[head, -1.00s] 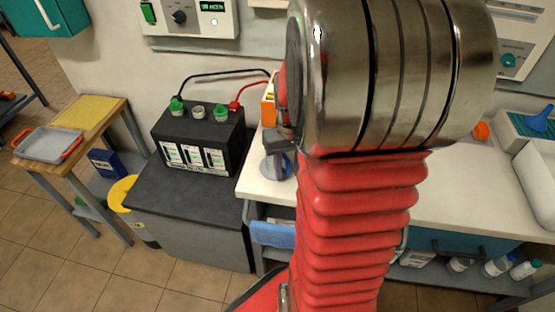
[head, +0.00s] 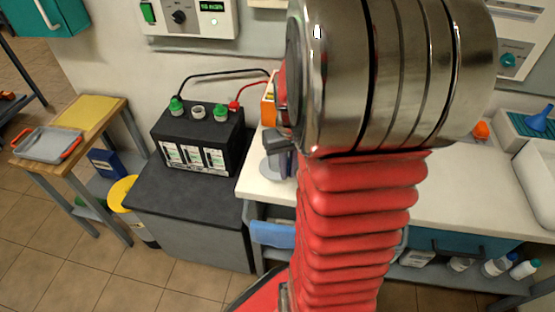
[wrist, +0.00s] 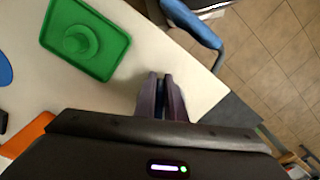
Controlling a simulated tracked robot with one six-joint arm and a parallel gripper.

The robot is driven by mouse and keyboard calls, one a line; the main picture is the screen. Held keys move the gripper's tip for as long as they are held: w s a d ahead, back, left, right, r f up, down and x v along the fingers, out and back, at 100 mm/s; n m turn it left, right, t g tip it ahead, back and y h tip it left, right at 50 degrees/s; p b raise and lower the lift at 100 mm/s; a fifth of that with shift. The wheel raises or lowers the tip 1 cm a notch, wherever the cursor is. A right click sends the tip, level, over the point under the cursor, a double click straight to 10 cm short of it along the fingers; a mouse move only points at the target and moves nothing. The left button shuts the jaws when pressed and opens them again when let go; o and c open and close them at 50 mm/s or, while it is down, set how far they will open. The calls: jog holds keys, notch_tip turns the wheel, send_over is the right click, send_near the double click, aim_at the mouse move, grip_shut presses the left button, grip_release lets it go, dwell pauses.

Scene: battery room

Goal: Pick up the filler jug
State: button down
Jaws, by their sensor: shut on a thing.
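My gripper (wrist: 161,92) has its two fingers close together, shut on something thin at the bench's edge. I take the held thing to be the filler jug, but the fingers and the wrist housing hide nearly all of it. In the head view my gripper (head: 286,160) is low over the left end of the white bench, mostly behind my arm. A pale grey round edge (head: 268,168) shows just left of the fingers. I cannot tell whether it is part of the jug, or whether the jug touches the bench.
A black battery (head: 203,150) with cables stands left on a dark cabinet (head: 185,195). An orange box (head: 268,105) is behind the gripper.

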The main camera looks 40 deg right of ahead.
jog(key=shift+r, duration=0.25)
jog(key=shift+r, duration=4.7)
jog(key=shift+r, duration=0.1)
jog(key=shift+w, duration=0.1)
